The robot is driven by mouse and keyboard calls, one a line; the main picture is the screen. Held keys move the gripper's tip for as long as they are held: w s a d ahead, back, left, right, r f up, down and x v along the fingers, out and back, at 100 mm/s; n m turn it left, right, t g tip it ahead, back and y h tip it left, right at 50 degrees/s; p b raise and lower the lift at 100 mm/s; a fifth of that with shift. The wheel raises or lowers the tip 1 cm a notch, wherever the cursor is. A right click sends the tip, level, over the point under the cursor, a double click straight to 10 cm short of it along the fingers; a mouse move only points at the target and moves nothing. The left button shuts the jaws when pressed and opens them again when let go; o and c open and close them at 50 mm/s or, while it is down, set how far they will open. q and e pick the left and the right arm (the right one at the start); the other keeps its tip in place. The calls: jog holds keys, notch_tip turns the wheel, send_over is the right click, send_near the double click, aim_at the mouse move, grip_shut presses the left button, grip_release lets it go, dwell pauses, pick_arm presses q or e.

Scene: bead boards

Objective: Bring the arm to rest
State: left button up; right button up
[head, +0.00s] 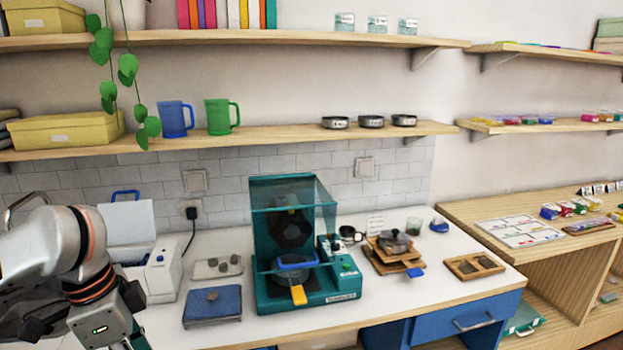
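My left arm comes in at the lower left, white with orange rings. Its dark wrist end and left gripper (122,340) are at the bottom edge, to the left of the blue pad. The fingers are mostly cut off by the frame, so I cannot see whether they are open or shut, or whether anything is held. My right arm and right gripper are not in view.
The white counter holds a teal machine (310,300) with a raised clear lid, a blue pad (212,305), a grey tray (217,268), a white appliance (162,272), wooden boards (385,263) and a wooden frame (474,265). Shelves with mugs and tins are above. The counter's front edge is mostly clear.

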pick_arm(q)
jog(key=w+d+f+n+t+h, duration=0.2)
jog(key=w+d+f+h, duration=0.15)
jog(key=d+f, duration=0.45)
jog(key=w+d+f+n+t+h, duration=0.2)
jog(key=w+d+f+h, duration=0.15)
jog(key=d+f, duration=0.45)
jog(key=s+a+f+n+t+y, duration=0.2)
jog(key=f, duration=0.5)
jog(key=s+a+f+n+t+y, duration=0.1)
jog(key=s+a+f+n+t, duration=0.15)
jog(key=f, duration=0.45)
jog(key=s+a+f+y, duration=0.1)
jog(key=s+a+f, duration=0.2)
jog(key=s, duration=0.2)
jog(key=s+a+f+t+y, duration=0.1)
jog(key=s+a+f+y, duration=0.1)
jog(key=s+a+f, duration=0.1)
jog(key=shift+s+a+f+y, duration=0.35)
jog(key=shift+s+f, duration=0.15)
jog(key=shift+s, duration=0.7)
